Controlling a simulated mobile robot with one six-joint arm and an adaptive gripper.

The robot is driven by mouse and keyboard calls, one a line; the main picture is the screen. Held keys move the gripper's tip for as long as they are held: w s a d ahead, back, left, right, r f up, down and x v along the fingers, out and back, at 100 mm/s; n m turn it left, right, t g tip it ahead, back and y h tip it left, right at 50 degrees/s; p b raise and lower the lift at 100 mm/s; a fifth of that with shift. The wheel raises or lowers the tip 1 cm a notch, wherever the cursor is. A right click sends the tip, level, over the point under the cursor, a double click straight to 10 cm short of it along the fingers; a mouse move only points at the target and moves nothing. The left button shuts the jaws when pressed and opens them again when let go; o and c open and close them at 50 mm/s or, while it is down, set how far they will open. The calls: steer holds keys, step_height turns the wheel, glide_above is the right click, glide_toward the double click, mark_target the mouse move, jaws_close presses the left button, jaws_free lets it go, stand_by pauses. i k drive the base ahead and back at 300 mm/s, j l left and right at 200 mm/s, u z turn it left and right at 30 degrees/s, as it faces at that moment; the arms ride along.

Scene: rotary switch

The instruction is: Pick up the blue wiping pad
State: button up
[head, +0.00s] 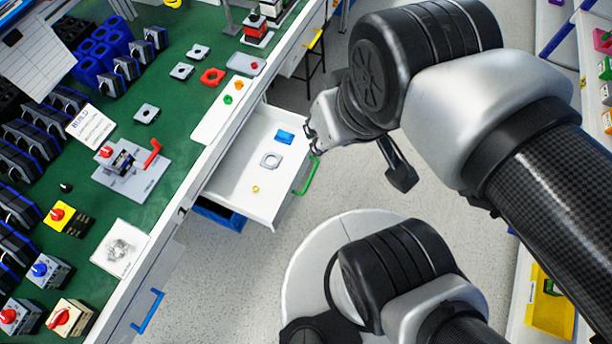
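A small blue pad (285,136), which looks like the wiping pad, lies flat in the open white drawer (233,186), near the drawer's far right part. My gripper (312,143) is at the drawer's right edge, just right of the blue pad and apart from it in the picture. The fingers are small and dark here, partly hidden by the wrist, so I cannot see whether they are open or shut. I see nothing held.
The drawer also holds a grey square plate (270,160) and a small yellow piece (255,189). Its green handle (306,178) sticks out below my gripper. The green-topped bench (185,115) on the left is crowded with switches and parts. Open floor (345,185) lies right of the drawer.

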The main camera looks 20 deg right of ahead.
mark_target(282, 136)
steer(key=u, duration=1.45)
steer(key=z, duration=1.45)
steer(key=i+l+u, duration=0.25)
steer(key=u, duration=0.15)
steer(key=i+l+u, duration=0.2)
steer(key=l+u, duration=0.25)
steer(key=j, duration=0.1)
